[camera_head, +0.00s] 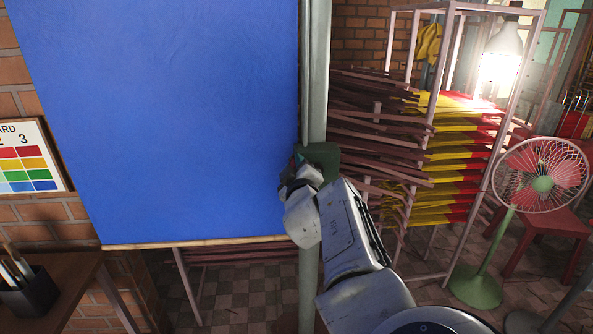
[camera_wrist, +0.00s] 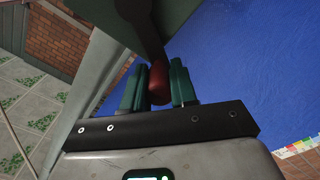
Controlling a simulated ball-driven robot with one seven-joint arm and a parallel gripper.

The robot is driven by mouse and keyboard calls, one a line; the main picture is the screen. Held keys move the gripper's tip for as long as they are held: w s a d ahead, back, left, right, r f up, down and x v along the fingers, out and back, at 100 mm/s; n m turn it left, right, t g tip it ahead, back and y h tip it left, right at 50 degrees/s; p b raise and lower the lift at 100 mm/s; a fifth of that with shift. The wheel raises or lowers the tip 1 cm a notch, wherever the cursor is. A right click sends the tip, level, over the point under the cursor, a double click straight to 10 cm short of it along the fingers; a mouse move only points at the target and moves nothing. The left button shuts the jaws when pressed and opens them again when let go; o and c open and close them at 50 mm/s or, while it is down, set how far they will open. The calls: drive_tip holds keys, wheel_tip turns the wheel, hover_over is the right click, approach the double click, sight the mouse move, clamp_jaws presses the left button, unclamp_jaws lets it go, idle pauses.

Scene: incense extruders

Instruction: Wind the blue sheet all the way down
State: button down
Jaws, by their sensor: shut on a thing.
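The blue sheet (camera_head: 165,110) hangs flat in the left half of the head view, with a pale wooden bar (camera_head: 190,243) along its lower edge. It also fills the right of the wrist view (camera_wrist: 235,65). A grey-green post (camera_head: 318,70) stands along its right edge, with a dark green box (camera_head: 323,155) on it. In the wrist view, my gripper (camera_wrist: 158,84) is shut on a red knob (camera_wrist: 158,82) at the end of a dark crank arm (camera_wrist: 140,25). In the head view my gripper (camera_head: 298,165) is at the box, and its fingers are mostly hidden.
A colour chart (camera_head: 28,157) hangs on the brick wall at the left, above a table with a dark pen holder (camera_head: 28,290). A rack of incense sticks (camera_head: 450,150), a lit lamp (camera_head: 502,60) and a green-stemmed fan (camera_head: 540,180) stand at the right.

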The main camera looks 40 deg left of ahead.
drive_tip(key=shift+r, duration=0.1)
drive_tip(key=c, duration=0.9)
unclamp_jaws()
drive_tip(key=shift+d, duration=0.15)
drive_tip(key=p, duration=0.3)
drive_tip(key=shift+r, duration=0.1)
